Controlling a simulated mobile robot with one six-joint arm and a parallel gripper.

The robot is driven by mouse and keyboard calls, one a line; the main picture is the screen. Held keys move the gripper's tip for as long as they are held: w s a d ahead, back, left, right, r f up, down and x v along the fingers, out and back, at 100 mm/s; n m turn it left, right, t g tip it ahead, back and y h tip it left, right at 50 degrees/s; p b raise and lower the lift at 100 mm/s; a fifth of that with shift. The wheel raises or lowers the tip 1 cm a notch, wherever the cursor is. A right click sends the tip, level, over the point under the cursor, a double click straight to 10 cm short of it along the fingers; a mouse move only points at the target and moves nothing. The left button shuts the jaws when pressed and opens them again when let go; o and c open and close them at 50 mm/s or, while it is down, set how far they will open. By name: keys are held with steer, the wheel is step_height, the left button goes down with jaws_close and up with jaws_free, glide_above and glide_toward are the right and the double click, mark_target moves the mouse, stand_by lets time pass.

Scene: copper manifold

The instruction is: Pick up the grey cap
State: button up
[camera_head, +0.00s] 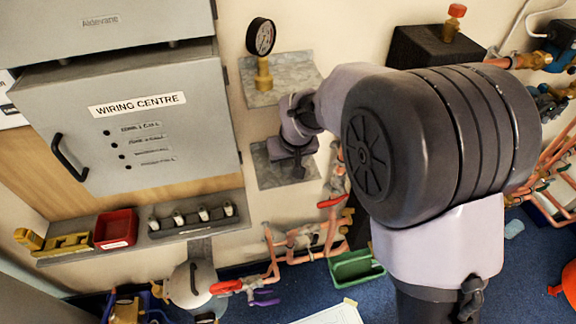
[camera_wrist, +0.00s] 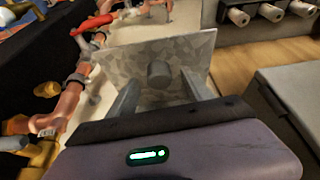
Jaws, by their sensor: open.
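The grey cap (camera_wrist: 159,73) is a short round piece on a speckled grey plate (camera_wrist: 188,49) in the wrist view. My gripper (camera_wrist: 160,83) is open, with one finger on each side of the cap in the picture. The fingers look apart from the cap, and I cannot tell how far it lies beyond their tips. In the head view my gripper (camera_head: 290,163) is in front of the same plate (camera_head: 264,172) on the wall, and I cannot make out the cap there.
A pressure gauge (camera_head: 261,37) on a brass stem stands on another plate just above. Copper pipework with a red lever (camera_head: 331,201) runs below and right. A grey wiring cabinet (camera_head: 130,125) and a shelf with a red bin (camera_head: 115,229) are at left.

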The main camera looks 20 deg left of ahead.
jaws_close()
stand_by(0.3)
